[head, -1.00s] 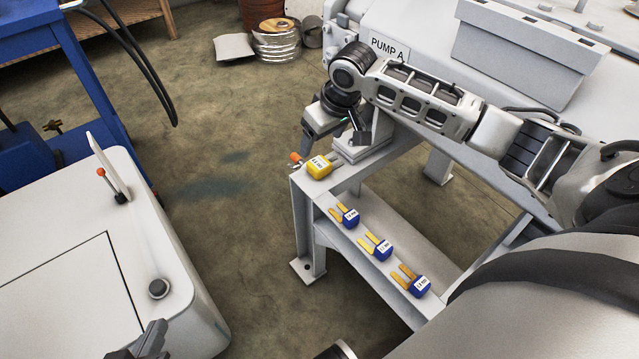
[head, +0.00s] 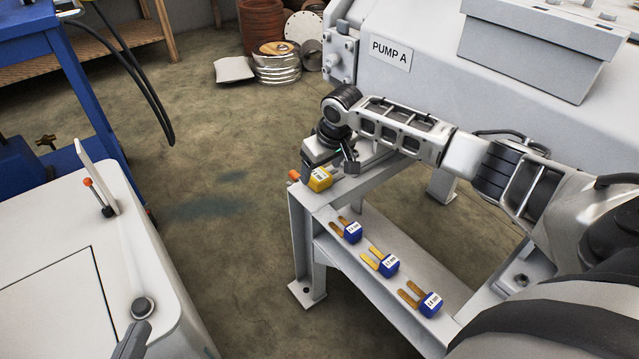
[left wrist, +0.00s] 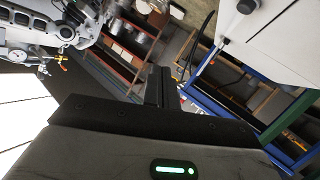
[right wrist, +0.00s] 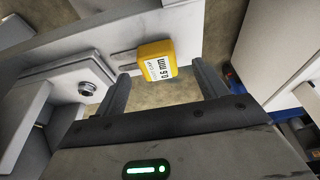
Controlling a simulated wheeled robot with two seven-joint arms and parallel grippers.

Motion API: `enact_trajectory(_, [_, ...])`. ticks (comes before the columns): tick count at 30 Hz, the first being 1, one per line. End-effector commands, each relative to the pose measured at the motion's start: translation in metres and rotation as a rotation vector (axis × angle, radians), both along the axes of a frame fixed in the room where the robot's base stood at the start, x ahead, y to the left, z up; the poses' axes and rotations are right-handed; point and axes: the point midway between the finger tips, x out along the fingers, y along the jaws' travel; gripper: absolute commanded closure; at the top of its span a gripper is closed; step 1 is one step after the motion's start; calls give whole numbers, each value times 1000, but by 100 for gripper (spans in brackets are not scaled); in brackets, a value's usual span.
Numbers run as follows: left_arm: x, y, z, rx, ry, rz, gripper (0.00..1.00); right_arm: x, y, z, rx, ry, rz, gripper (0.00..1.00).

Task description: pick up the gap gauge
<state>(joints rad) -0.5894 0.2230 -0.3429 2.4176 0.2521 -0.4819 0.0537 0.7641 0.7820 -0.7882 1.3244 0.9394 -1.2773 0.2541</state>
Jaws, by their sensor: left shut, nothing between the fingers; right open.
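A yellow gap gauge (head: 319,180) with a white label lies on the top rail of the grey frame, near its corner. In the right wrist view the yellow block sits between and just beyond the two fingertips, with no clear contact. Several blue gauges (head: 352,232) with yellow prongs lie on the lower shelf. My left gripper (left wrist: 160,85) is shut and empty, away at the lower left in the head view (head: 133,342).
The grey pump body (head: 420,70) marked PUMP A stands behind the right arm. An orange knob (head: 293,175) is beside the yellow gauge at the rail's end. A white cart (head: 60,270) stands at the left. Open floor (head: 220,200) lies between cart and frame.

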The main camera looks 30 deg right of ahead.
Motion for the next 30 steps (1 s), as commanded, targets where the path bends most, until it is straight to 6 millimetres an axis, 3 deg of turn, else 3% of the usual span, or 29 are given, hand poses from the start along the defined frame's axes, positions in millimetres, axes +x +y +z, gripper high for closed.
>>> enact_trajectory(1, [2,-2,-1,-39,-15,0,100,3,-1,-15,0,1,0,28])
enact_trajectory(6, [3,-6,5,-107,-22,-5,100,10,-2,-33,1,0,0,28])
enact_trajectory(15, [2,-6,8,-122,-23,-6,100,11,-2,-34,0,1,1,28])
enact_trajectory(21, [2,-6,8,-122,-22,-7,100,11,-2,-34,0,1,1,79])
enact_trajectory(23, [2,-6,8,-121,-22,-6,100,11,-2,-34,0,0,1,83])
enact_trajectory(30, [3,-6,8,-119,-21,-6,100,11,-2,-32,0,-1,1,83])
